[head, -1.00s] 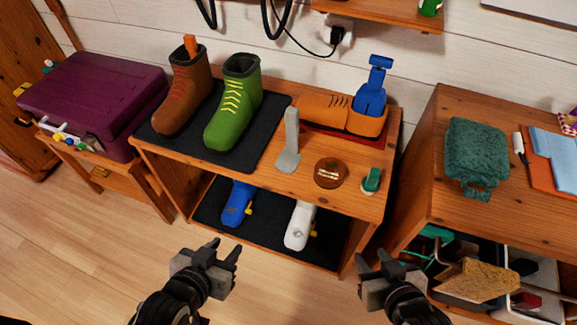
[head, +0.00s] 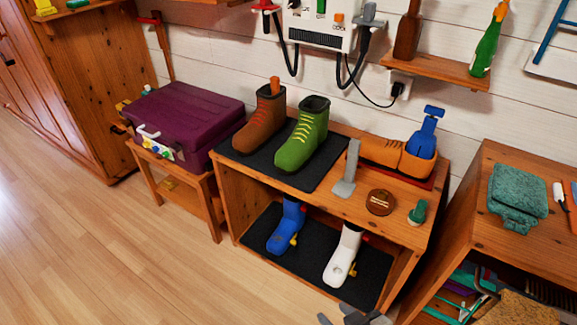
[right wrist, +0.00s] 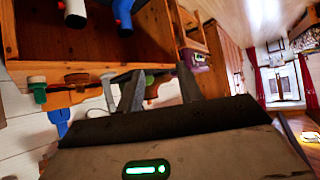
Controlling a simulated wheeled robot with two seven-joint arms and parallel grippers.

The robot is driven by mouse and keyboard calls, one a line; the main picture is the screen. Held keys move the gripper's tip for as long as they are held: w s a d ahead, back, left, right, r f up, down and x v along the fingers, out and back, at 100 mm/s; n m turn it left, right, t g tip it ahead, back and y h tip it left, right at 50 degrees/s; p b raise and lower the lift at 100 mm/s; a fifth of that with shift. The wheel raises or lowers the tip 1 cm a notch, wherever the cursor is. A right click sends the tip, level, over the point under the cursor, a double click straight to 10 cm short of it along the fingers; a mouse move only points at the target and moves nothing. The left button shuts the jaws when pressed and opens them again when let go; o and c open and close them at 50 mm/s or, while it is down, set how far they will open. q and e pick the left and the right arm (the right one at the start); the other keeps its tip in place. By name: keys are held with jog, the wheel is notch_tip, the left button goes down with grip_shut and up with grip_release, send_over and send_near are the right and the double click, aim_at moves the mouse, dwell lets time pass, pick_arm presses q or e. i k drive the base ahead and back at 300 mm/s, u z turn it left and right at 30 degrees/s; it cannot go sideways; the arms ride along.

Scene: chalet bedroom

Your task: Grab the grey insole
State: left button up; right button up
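A grey, L-shaped piece that looks like the grey insole (head: 347,170) stands on the wooden shoe bench (head: 330,206) in the head view. Its flat foot rests on the top board and its narrow part points up. In the right wrist view a thin grey shape that appears to be the insole (right wrist: 107,92) shows left of my fingers. My right gripper (head: 352,317) shows only its fingertips at the bottom edge of the head view, in front of the bench and apart from the insole. In the right wrist view my right gripper (right wrist: 158,85) is open and empty. My left gripper is out of view.
Brown boot (head: 259,122) and green boot (head: 303,138) stand left of the insole. Blue (head: 286,225) and white (head: 343,255) footwear fill the lower shelf. Floor at left is clear.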

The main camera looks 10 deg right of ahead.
aim_at(344, 188)
jog(key=u, duration=0.2)
jog(key=i, duration=0.95)
jog(key=z, duration=0.35)
